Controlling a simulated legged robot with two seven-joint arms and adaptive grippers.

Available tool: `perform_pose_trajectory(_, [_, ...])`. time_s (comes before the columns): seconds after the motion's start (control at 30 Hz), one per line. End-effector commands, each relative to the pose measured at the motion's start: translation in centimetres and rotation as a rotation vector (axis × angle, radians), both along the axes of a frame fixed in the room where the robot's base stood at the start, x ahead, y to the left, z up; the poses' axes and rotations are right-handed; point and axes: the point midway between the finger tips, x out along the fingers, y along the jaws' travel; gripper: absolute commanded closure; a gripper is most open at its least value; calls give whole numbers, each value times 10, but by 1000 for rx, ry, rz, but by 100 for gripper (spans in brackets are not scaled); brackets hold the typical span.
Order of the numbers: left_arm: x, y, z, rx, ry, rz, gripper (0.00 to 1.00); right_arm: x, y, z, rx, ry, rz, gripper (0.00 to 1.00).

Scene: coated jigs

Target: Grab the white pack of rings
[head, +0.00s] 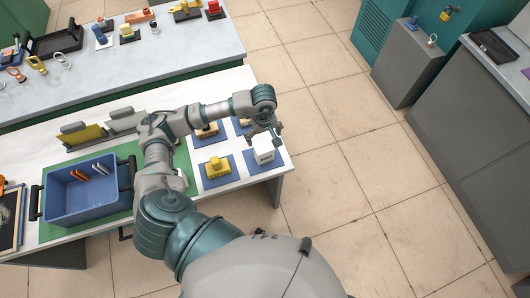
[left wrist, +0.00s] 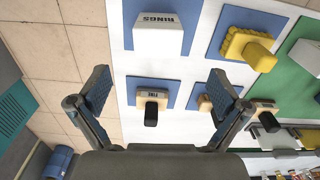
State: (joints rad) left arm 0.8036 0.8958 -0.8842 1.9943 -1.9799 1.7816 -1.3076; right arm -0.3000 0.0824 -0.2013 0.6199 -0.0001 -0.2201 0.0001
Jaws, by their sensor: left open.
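The white pack of rings (head: 263,149) sits on a blue mat near the right edge of the white table. In the left wrist view the pack (left wrist: 158,30), lettered RINGS, is at the top, beyond my fingertips. My left gripper (head: 268,133) is open, over the table right by the pack in the head view. In the left wrist view the gripper (left wrist: 158,78) has its fingers wide apart with nothing between the tips. My right gripper is not in view.
A yellow block (head: 217,167) sits on a neighbouring blue mat. A blue bin (head: 78,206) holding a few small items stands on a green mat at the left. A grey-topped bench (head: 150,68) with tools is behind. Floor is clear right of the table.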

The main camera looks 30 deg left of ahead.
Motion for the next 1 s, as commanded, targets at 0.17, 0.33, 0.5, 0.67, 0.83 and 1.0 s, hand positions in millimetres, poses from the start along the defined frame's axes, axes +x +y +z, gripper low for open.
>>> perform_pose_trajectory(0.17, [-1, 0, -41, -1, 6, 2, 0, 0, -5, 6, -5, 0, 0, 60])
perform_pose_trajectory(0.33, [0, -1, -63, -2, 2, 1, 0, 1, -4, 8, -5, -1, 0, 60])
perform_pose_trajectory(0.5, [1, -1, -76, -3, 2, 2, 0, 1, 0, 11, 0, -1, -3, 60])
perform_pose_trajectory(0.67, [5, -2, -101, -3, 5, 1, 0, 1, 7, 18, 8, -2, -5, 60])
perform_pose_trajectory(0.83, [6, -1, -119, -2, 2, 1, 0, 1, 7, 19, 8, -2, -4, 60])
perform_pose_trajectory(1.0, [6, 0, -120, -3, 0, 0, 0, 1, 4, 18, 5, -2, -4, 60])
